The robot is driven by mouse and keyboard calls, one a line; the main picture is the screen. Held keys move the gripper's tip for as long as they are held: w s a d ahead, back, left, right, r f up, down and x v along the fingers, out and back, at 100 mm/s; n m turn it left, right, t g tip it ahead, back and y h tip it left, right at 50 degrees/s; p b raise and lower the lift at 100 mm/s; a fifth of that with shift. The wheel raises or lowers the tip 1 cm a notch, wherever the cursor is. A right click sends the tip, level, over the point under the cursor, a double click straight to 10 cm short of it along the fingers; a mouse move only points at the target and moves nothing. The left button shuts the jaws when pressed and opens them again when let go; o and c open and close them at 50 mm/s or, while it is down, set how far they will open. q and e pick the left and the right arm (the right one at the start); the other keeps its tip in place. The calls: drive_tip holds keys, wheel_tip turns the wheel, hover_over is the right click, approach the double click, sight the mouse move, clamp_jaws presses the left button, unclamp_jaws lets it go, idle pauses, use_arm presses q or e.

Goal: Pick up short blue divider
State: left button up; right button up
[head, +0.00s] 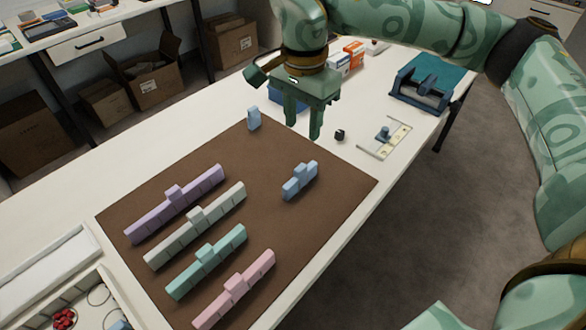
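A light blue divider (300,181) with a raised middle tab lies on the brown mat (270,215), toward its right side. It is shorter than the other dividers. A smaller light blue block (254,118) stands at the far edge of the mat. My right gripper (302,130) points down above the far right part of the mat, beyond the short divider and to the right of the small block. Its two fingers are apart with nothing between them. My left gripper is not in view.
Purple (175,204), pale green-white (195,226), teal (206,262) and pink (234,290) dividers lie on the mat's left and front. A black cube (340,135), a white plate (373,147) and a blue-teal device (424,88) stand at right. A tray sits at lower left.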

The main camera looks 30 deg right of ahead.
drive_tip(key=b, duration=0.2)
hover_over(301, 167)
wheel_tip(301, 167, down, 6)
drive_tip(key=shift+s+a+r, duration=0.15)
drive_tip(key=shift+r, duration=0.1)
wheel_tip(301, 167, down, 4)
drive_tip(key=shift+r+b, duration=0.25)
drive_tip(key=shift+b, duration=0.4)
drive_tip(key=shift+f, duration=0.4)
drive_tip(key=f+b, duration=0.1)
drive_tip(key=f, duration=0.1)
drive_tip(key=f+b, duration=0.2)
drive_tip(key=f, duration=0.1)
drive_tip(key=shift+w+f+b, duration=0.25)
drive_tip(key=shift+f+b, duration=0.1)
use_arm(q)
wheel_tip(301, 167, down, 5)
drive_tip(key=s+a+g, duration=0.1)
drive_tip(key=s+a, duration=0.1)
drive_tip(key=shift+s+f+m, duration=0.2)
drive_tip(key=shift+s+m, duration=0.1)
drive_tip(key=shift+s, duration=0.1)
use_arm(e)
drive_tip(key=shift+s+r, duration=0.1)
drive_tip(key=shift+r, duration=0.1)
clamp_jaws()
